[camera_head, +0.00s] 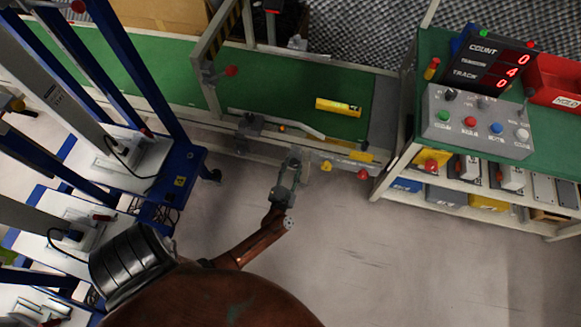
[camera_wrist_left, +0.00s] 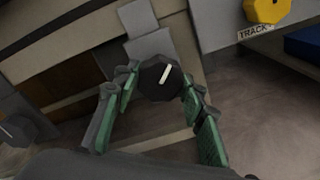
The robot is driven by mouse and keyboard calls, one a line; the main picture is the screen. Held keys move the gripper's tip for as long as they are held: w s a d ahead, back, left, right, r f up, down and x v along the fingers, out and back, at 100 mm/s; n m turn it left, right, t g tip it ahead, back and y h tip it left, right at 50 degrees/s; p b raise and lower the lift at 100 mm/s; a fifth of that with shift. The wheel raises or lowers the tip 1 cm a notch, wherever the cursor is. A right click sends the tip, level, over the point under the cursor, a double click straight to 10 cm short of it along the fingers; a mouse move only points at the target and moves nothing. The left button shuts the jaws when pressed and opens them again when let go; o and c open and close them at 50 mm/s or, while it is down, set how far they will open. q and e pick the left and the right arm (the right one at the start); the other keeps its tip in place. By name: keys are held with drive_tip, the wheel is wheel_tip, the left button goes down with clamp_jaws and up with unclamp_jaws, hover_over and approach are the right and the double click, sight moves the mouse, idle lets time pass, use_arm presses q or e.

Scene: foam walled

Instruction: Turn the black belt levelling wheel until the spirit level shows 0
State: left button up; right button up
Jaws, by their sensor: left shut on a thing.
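The black levelling wheel (camera_wrist_left: 158,80) has a pale line on its face, tilted to the right at its top, in the left wrist view. My left gripper (camera_wrist_left: 160,94) has a green-padded finger on each side of the wheel and is shut on it. In the head view my left gripper (camera_head: 290,166) is at the conveyor's front edge and hides the wheel. A yellow bar (camera_head: 338,107), which looks like the spirit level, lies on the green belt (camera_head: 275,88). Its reading is too small to make out. My right gripper is not in view.
A yellow knob (camera_wrist_left: 266,10) above a TRACK label is right of the wheel. A red knob (camera_head: 362,175) is farther right. The display (camera_head: 490,62) shows 0, 4 and 0 above a button box (camera_head: 478,122). Blue-framed stands (camera_head: 182,160) rise at left. The front floor is clear.

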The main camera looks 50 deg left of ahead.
use_arm(q)
drive_tip(key=m+p, duration=0.1)
drive_tip(key=m, duration=0.5)
drive_tip(key=shift+d+g+p, duration=0.1)
drive_tip(key=shift+g+p, duration=0.2)
drive_tip(key=m, duration=0.4)
drive_tip(key=shift+f+y+p, duration=0.1)
drive_tip(key=shift+y+p, duration=0.2)
drive_tip(key=shift+p, duration=0.05)
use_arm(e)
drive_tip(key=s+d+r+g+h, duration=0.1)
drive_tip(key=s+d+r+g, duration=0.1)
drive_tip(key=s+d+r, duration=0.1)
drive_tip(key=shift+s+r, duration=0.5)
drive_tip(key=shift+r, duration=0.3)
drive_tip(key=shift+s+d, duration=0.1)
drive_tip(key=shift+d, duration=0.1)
use_arm(q)
drive_tip(key=o, duration=1.1)
drive_tip(key=shift+o, duration=0.3)
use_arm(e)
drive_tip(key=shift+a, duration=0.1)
